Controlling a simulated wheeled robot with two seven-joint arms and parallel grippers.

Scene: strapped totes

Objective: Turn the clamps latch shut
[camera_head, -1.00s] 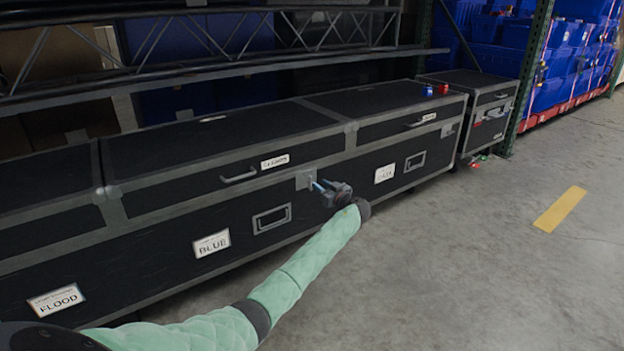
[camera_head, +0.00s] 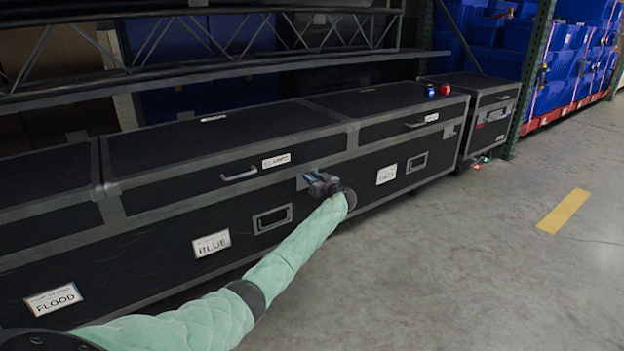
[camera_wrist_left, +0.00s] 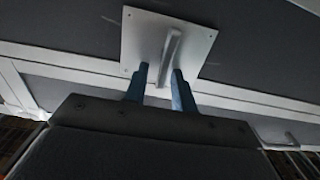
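The clamps case is the black case with the "CLAMPS" label (camera_head: 276,160) on its lid. Its latch is a pale square plate with a bar-like handle (camera_wrist_left: 172,45), clear in the left wrist view. In the head view only the edge of the latch plate (camera_head: 302,182) shows, the rest hidden by the gripper. My left gripper (camera_head: 310,178) is at the latch. In the left wrist view its two blue fingers (camera_wrist_left: 160,70) are apart, with the lower end of the handle between them. A gap shows beside the handle; contact is unclear. My right gripper is not in view.
A lid handle (camera_head: 240,176) is left of the latch. Blue and red small objects (camera_head: 445,89) sit on the right case. A metal truss (camera_head: 200,50) runs above. The concrete floor (camera_head: 450,270) is clear at right.

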